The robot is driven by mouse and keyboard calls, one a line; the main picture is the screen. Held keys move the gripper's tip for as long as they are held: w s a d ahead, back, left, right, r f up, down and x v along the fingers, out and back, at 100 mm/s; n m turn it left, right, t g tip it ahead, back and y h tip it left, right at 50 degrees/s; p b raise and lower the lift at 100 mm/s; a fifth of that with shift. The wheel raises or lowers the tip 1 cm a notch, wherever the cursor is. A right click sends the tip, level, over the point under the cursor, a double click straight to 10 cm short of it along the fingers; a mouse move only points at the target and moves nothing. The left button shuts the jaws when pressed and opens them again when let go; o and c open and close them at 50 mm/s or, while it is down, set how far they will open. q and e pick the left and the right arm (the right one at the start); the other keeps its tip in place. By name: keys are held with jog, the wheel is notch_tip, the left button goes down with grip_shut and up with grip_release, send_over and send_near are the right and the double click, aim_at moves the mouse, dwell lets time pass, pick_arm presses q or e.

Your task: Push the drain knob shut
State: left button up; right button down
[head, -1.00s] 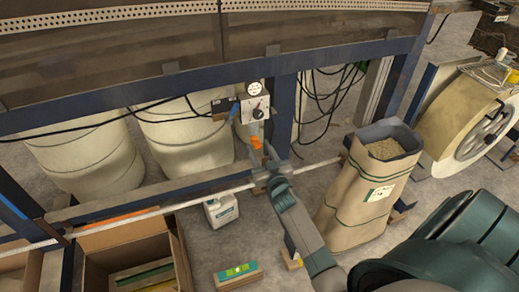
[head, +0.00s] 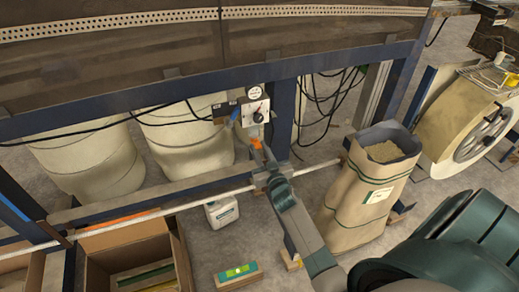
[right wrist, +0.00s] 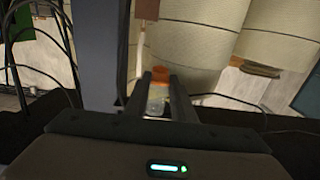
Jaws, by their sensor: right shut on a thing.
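The drain knob, a small orange piece (head: 256,143), is below the gauge-and-dial unit on the blue frame post. In the right wrist view the orange knob (right wrist: 160,73) is between my two dark fingers, with a clear part (right wrist: 156,103) on its near side. My right gripper (head: 263,151) is shut on the knob, reaching up to it from below right. It also shows in the right wrist view (right wrist: 160,84). The fingers partly hide the knob, and how far it is pushed in cannot be told. My left gripper is not in view.
The gauge-and-dial unit (head: 255,112) is just above, with a blue lever and black cables near it. A white rail (head: 180,204) crosses below. A paper sack (head: 350,205) stands right; a white jug (head: 221,212) and cardboard box (head: 100,265) stand on the floor.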

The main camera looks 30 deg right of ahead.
jog(key=shift+r, duration=0.2)
jog(key=c, duration=1.5)
grip_release()
jog(key=shift+s, duration=0.1)
jog(key=shift+s+a+f, duration=0.1)
jog(key=shift+s, duration=0.35)
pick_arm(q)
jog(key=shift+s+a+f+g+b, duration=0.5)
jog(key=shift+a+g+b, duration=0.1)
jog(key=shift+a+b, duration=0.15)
pick_arm(e)
jog(key=v, duration=1.6)
jog(key=shift+s, duration=0.2)
